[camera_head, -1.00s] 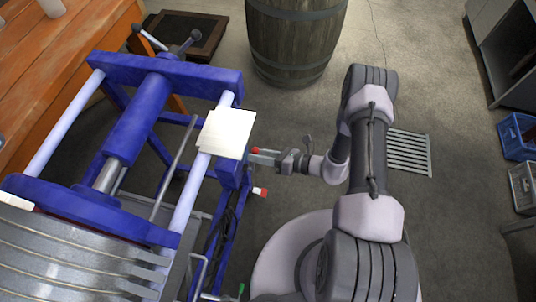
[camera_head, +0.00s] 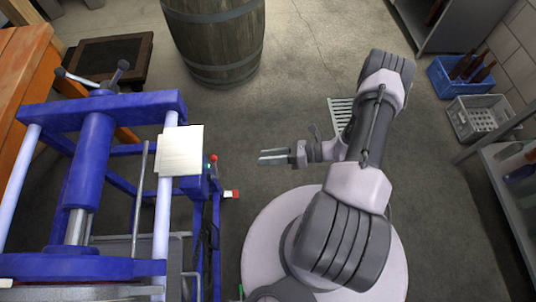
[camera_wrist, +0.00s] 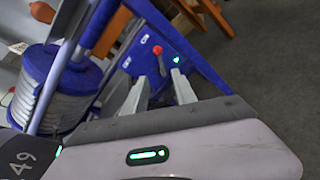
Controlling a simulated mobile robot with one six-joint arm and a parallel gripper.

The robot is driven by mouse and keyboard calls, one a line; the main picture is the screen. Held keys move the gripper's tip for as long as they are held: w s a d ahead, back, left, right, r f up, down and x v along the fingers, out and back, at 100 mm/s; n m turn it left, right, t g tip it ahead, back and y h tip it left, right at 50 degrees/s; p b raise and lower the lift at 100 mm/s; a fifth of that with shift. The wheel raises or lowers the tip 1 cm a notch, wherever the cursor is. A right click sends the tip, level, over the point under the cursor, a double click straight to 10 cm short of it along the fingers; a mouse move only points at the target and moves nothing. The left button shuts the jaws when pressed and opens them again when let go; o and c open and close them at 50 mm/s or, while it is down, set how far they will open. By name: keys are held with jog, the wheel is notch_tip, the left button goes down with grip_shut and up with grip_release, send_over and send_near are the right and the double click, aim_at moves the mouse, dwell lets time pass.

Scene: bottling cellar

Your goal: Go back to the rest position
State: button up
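My gripper (camera_head: 272,157) points left in the head view, over bare floor to the right of the blue press (camera_head: 110,105). A clear gap lies between its fingertips and the press. In the wrist view, the two fingers of my gripper (camera_wrist: 160,90) stand apart with nothing between them. Beyond them is the blue press panel (camera_wrist: 150,50) with a red-knobbed lever (camera_wrist: 157,50), a green light (camera_wrist: 177,60) and ON and OFF labels. In the head view, a red knob (camera_head: 213,159) shows at the press's right side, beside a pale square plate (camera_head: 180,151).
A wooden barrel (camera_head: 215,40) stands at the back. A floor grate (camera_head: 341,113) lies behind my arm. A blue crate with bottles (camera_head: 462,76), a grey crate (camera_head: 474,117) and a shelf (camera_head: 510,200) are at right. An orange wooden bench (camera_head: 22,75) is at left. Floor between is open.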

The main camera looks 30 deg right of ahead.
dwell(0.4)
jog(key=w+a+r+n+g+h, duration=0.15)
jog(key=r+n+g, duration=0.25)
jog(key=r+n, duration=0.5)
jog(key=a+r+n+g+h, duration=0.2)
jog(key=r+n+g+h, duration=0.15)
jog(key=r, duration=0.95)
jog(key=s+a+r+n+t+h, duration=0.2)
jog(key=s+r+n+t+h, duration=0.1)
jog(key=s+r+n, duration=0.2)
jog(key=s+a+r+n+t+h, duration=0.3)
jog(key=s+r+n, duration=0.3)
jog(key=r, duration=0.7)
jog(key=n, duration=0.2)
jog(key=shift+a+r+n+h, duration=0.3)
jog(key=shift+n+h, duration=0.05)
jog(key=shift+h, duration=0.05)
jog(key=shift+a, duration=0.1)
